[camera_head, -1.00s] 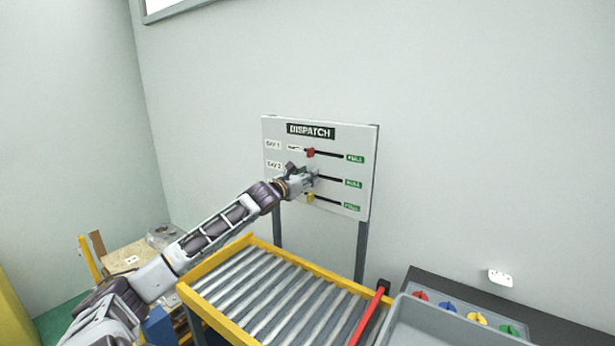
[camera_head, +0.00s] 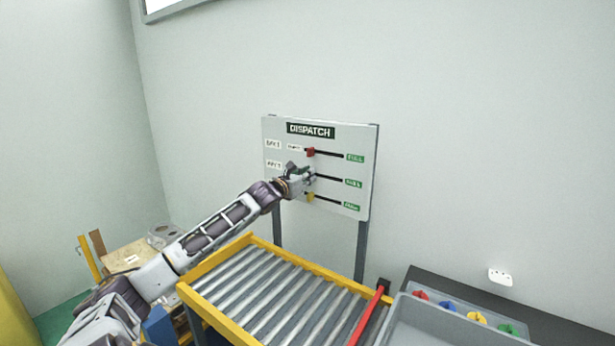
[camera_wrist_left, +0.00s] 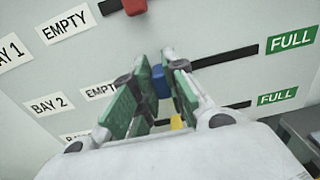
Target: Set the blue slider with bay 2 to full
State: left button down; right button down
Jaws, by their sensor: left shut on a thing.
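The dispatch board (camera_head: 350,135) stands upright against the wall with three slider rows. The blue slider (camera_wrist_left: 159,80) sits in the bay 2 row, between my left gripper's green-padded fingers in the left wrist view. It is near the EMPTY label (camera_wrist_left: 100,91), left of the slot's long free stretch. The green FULL label (camera_wrist_left: 291,40) of that row is at the right. My left gripper (camera_head: 312,177) is at the board, shut on the blue slider, which its fingers hide in the head view. My right gripper is not in view.
The red slider (camera_head: 311,152) is just above and the yellow slider (camera_head: 310,197) just below my left gripper. A yellow-framed roller conveyor (camera_head: 270,290) stands before the board. A grey tray (camera_head: 440,325) and several coloured knobs are at the lower right.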

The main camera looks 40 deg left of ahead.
aim_at(331, 177)
pick_arm(q)
jog(key=shift+d, duration=0.1)
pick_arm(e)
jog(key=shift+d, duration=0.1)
pick_arm(q)
jog(key=shift+w+d, duration=0.1)
jog(key=shift+d, duration=0.75)
jog(key=d, duration=0.4)
jog(key=shift+w+d+p, duration=0.2)
jog(key=shift+w+p, duration=0.05)
jog(key=shift+p, duration=0.15)
jog(key=shift+d+f, duration=0.1)
jog(key=shift+d, duration=0.4)
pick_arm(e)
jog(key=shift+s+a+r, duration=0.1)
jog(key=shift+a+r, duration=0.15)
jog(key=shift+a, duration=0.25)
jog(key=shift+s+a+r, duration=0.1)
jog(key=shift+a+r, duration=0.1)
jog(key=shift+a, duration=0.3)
